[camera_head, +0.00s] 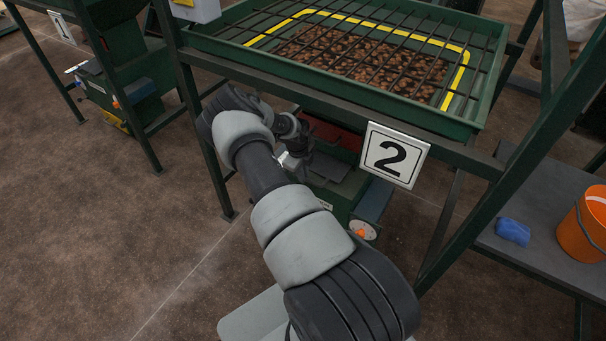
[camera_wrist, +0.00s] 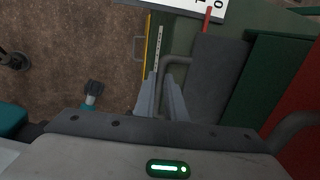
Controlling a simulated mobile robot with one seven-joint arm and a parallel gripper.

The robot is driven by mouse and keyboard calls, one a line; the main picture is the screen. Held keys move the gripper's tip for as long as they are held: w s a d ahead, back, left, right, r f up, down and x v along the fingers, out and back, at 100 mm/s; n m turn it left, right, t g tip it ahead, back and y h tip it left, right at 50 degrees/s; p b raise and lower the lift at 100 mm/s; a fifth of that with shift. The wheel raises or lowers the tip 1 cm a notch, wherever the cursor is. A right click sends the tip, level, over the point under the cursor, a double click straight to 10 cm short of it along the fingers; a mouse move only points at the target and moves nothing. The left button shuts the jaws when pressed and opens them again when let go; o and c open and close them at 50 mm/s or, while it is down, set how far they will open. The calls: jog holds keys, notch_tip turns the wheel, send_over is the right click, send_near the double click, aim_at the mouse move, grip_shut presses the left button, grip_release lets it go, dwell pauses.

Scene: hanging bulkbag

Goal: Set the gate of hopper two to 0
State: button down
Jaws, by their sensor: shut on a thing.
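Hopper two (camera_head: 480,125) is a green frame bin with a grid over brown lumps and a sign "2" (camera_head: 394,155). My gripper (camera_head: 292,160) is under its front edge, partly hidden by my arm. In the wrist view my gripper (camera_wrist: 162,88) is shut on the grey bent handle (camera_wrist: 182,62) of the gate, a grey plate (camera_wrist: 220,80). A red pointer (camera_wrist: 208,18) lies against a white scale (camera_wrist: 185,3) at the top edge. The figures 1 and 0 show there, cut by the frame, with the pointer seemingly between them.
A green hopper stand with sign "1" (camera_head: 62,27) is at the far left. An orange bucket (camera_head: 584,225) and a blue cloth (camera_head: 513,232) are on a grey bench at the right. Green posts flank my arm. The floor at the left is clear.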

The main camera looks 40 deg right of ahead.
jog(key=d+b, duration=0.1)
jog(key=w+d+b, duration=0.1)
jog(key=b, duration=0.1)
jog(key=shift+f, duration=0.15)
jog(key=shift+d+r, duration=0.15)
jog(key=shift+r, duration=0.1)
jog(key=c, duration=1.8)
grip_release()
jog(key=r, duration=0.2)
jog(key=a+r+p, duration=0.1)
jog(key=r, duration=0.4)
jog(key=shift+s+a+r+p, duration=0.15)
jog(key=shift+s+a+p, duration=0.05)
jog(key=shift+s+p, duration=0.15)
